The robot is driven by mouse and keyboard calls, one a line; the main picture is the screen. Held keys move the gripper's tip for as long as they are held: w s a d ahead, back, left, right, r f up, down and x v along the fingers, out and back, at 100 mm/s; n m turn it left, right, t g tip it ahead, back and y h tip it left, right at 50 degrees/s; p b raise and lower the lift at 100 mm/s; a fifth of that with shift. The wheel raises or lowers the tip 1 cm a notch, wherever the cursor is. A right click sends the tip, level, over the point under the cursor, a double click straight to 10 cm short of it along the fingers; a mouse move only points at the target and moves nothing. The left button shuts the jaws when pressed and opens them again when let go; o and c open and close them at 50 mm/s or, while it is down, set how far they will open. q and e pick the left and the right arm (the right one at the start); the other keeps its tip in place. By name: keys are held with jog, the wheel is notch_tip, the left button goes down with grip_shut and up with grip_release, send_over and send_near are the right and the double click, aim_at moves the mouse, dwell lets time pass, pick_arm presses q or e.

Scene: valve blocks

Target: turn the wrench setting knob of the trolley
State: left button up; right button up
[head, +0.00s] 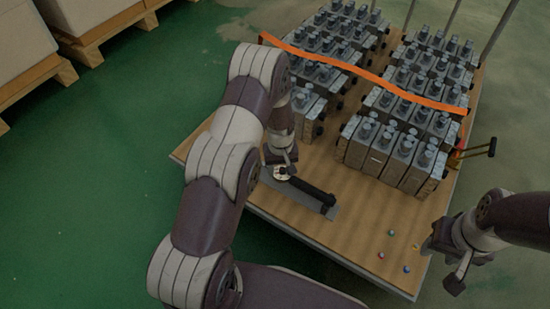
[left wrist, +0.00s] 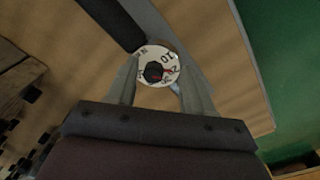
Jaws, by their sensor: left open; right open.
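The trolley (head: 350,219) has a wooden top with a metal edge. A wrench with a black handle (head: 313,191) lies on a grey plate near its front left. The wrench setting knob (left wrist: 158,66) is a pale dial with dark numbers, a red mark and a dark centre; it also shows in the head view (head: 282,173), partly covered by my left gripper. My left gripper (left wrist: 158,63) is open, its fingers on either side of the dial; I cannot tell whether they touch it. My right gripper (head: 440,264) is open and empty at the trolley's right front edge.
Several metal valve blocks (head: 395,155) stand in rows on the trolley, with an orange strap (head: 360,72) across them. Small coloured balls (head: 392,233) lie near the right front corner. Boxes on pallets (head: 85,45) stand at the upper left.

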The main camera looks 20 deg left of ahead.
aim_at(280, 172)
pick_arm(q)
jog(key=n+b, duration=0.2)
jog(key=n, duration=0.1)
jog(key=shift+f+b, duration=0.3)
jog(key=shift+f, duration=0.05)
pick_arm(e)
notch_tip(280, 172, down, 5)
pick_arm(q)
notch_tip(280, 172, up, 15)
jog(key=p, duration=1)
jog(key=s+d+r+m+p, duration=0.3)
jog(key=s+r+m, duration=0.4)
jog(key=s+r, duration=0.6)
jog(key=shift+s+d+r+m+t, duration=0.35)
jog(key=shift+d+r, duration=0.25)
jog(key=shift+r, duration=0.2)
pick_arm(e)
notch_tip(280, 172, up, 13)
jog(key=shift+r, duration=0.2)
pick_arm(q)
jog(key=shift+w, duration=0.1)
